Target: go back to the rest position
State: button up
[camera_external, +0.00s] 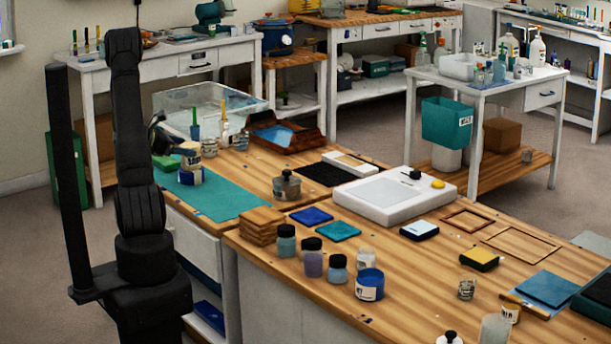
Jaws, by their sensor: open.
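My arm stands at the left in the external view, with its upper part raised. My gripper (164,136) shows partly behind the arm, above the back left of the near workbench. It is open, and I see nothing held in it. Close to it are a labelled jar (190,158) and a green block (166,163) on the teal mat (225,200). The jar stands just right of and below the gripper. The arm hides part of the gripper, so the exact gap between them cannot be told.
The wooden bench holds a clear bin (215,97), a brown tray with blue liquid (283,135), a white scale-like device (393,190), stacked wooden pieces (261,226) and several jars. A blue-labelled jar (369,284) stands near the front edge. The air above the bench is mostly clear.

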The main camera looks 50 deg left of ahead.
aim_at(195, 143)
jog(key=x, duration=0.5)
jog(key=shift+w+d+f, duration=0.1)
jog(key=shift+w+f, duration=0.05)
notch_tip(195, 143, up, 5)
jog(key=shift+f, duration=0.1)
jog(key=w+d+r, duration=0.3)
jog(key=d+r, duration=0.4)
jog(key=d, duration=0.4)
jog(key=w+d+f+m+h, duration=0.1)
jog(key=w+d+m+h, duration=0.1)
jog(key=w+d, duration=0.3)
jog(key=w+d+m+h, duration=0.1)
jog(key=w+d+h, duration=0.15)
jog(key=d, duration=0.55)
jog(key=w+d+m+g+h, duration=0.1)
jog(key=d+m+g+h, duration=0.1)
jog(key=d, duration=1)
jog(key=w+d+f+m+g+h, duration=0.1)
jog(key=w+d+m+g+h, duration=0.1)
jog(key=d, duration=1)
jog(key=w+d+m+g+h, duration=0.2)
jog(key=d+m+g, duration=0.1)
jog(key=d, duration=1)
jog(key=shift+w+f+m, duration=0.2)
jog(key=shift+f+m, duration=0.1)
jog(key=shift+m, duration=0.2)
jog(key=shift+o, duration=0.4)
